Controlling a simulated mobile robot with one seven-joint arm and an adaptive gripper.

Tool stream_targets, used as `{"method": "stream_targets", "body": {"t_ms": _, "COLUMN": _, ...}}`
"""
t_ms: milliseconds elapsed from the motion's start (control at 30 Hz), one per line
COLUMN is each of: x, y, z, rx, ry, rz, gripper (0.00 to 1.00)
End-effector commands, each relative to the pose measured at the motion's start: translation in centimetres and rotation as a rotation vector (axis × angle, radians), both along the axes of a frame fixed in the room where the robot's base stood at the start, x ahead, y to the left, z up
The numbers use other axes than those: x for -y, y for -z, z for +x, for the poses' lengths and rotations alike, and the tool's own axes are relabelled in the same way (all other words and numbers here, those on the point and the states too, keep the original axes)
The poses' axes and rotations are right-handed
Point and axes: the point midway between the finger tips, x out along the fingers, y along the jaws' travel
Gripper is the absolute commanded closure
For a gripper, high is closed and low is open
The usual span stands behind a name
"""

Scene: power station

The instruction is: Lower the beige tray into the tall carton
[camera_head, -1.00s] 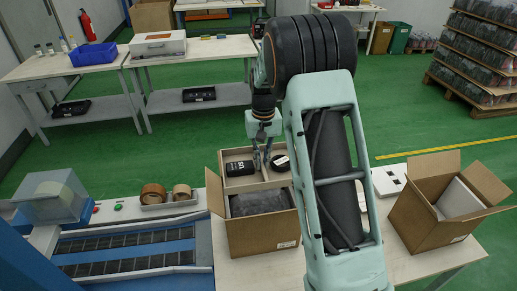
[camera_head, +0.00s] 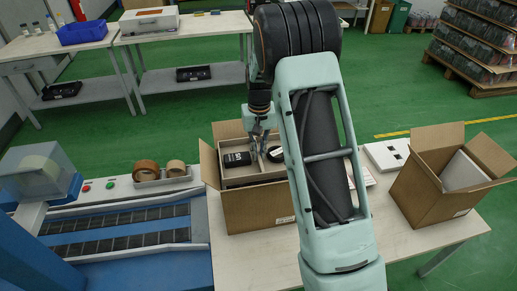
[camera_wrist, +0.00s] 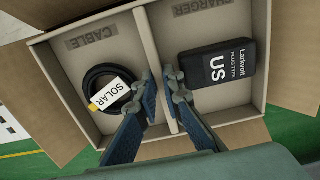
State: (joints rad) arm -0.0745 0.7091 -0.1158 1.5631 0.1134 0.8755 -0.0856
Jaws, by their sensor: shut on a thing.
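The beige tray (camera_head: 284,150) has two compartments, marked CABLE and CHARGER in the wrist view (camera_wrist: 165,30). One holds a black coiled cable (camera_wrist: 88,75) with a SOLAR label, the other a black US charger box (camera_wrist: 218,72). My gripper (camera_wrist: 163,80) is shut on the tray's middle divider; its fingers also show in the head view (camera_head: 259,148). The tray is at the mouth of the brown carton (camera_head: 258,212), between its open flaps, roughly level. Whether it touches the carton walls I cannot tell. The tray hides the carton's inside; my arm covers its right side.
A second open carton (camera_head: 426,201) with a white panel (camera_head: 464,172) inside stands to the right on the same table (camera_head: 400,250). A flat white item (camera_head: 386,154) lies between them. A conveyor (camera_head: 130,235) and tape rolls (camera_head: 160,172) are at the left.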

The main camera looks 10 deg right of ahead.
Motion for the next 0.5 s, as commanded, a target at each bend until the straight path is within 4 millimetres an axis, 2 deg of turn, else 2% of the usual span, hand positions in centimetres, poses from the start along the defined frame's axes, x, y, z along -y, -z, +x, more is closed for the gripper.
{"method": "stream_targets", "body": {"t_ms": 33, "x": 0.0, "y": 1.2, "z": 0.0, "rx": 0.0, "ry": 0.0, "rz": 0.0, "gripper": 1.0}}
{"method": "stream_targets", "body": {"t_ms": 200, "x": 0.0, "y": 3.5, "z": 0.0, "rx": -0.001, "ry": -0.001, "rz": 0.0, "gripper": 1.0}}
{"method": "stream_targets", "body": {"t_ms": 500, "x": 0.0, "y": 6.1, "z": 0.0, "rx": 0.0, "ry": 0.0, "rz": 0.0, "gripper": 1.0}}
